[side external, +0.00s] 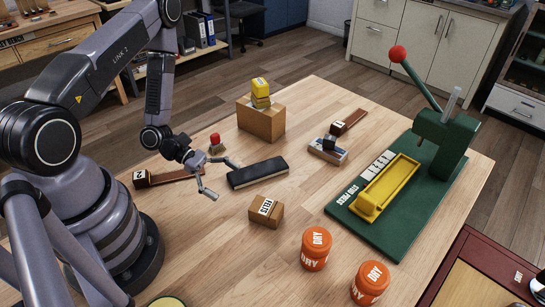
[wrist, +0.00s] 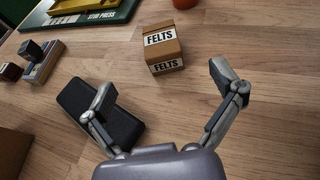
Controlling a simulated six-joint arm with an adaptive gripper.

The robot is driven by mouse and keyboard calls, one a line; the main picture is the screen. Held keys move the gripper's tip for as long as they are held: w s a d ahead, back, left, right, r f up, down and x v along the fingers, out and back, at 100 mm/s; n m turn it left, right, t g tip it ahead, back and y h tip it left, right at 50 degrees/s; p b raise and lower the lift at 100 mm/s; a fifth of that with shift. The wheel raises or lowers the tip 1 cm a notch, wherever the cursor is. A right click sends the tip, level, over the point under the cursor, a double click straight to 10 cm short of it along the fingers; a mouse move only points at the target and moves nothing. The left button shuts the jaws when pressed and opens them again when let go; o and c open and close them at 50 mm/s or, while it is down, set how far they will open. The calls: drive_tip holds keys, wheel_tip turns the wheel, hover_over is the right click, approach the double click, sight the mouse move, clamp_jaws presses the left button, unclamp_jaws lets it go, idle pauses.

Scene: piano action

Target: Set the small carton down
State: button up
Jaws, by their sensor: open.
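The small carton (side external: 266,211) is a brown box with white FELTS labels, resting on the wooden table right of my gripper in the side view. It also shows in the wrist view (wrist: 163,50), beyond the fingertips and roughly centred between them. My gripper (side external: 224,180) is open and empty, with its fingers spread wide; both fingers show in the wrist view (wrist: 163,84). A visible gap separates the fingers from the carton.
A long black block (side external: 257,174) lies close beside my gripper. Orange DRY tubs (side external: 316,248) stand towards the front. The green stub press (side external: 440,140) with its yellow tray is at right. A larger cardboard box (side external: 260,121) stands behind. Bare table surrounds the carton.

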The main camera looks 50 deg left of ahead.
wheel_tip(320, 180, up, 20)
drive_tip(key=s+d+f+m+g+y, duration=0.15)
drive_tip(key=m+g, duration=0.45)
drive_tip(key=m, duration=0.7)
drive_tip(key=s+a+r+m+t+y, duration=0.3)
drive_tip(key=s+r+m+y, duration=0.1)
drive_tip(key=r, duration=0.4)
drive_tip(key=s+a+r+m+t+y, duration=0.3)
drive_tip(key=s+r+m+y, duration=0.2)
drive_tip(key=s+r+y, duration=0.1)
wheel_tip(320, 180, up, 3)
drive_tip(key=shift+s+a+f+t+y, duration=0.15)
drive_tip(key=shift+s+t+y, duration=0.15)
drive_tip(key=shift+y, duration=0.25)
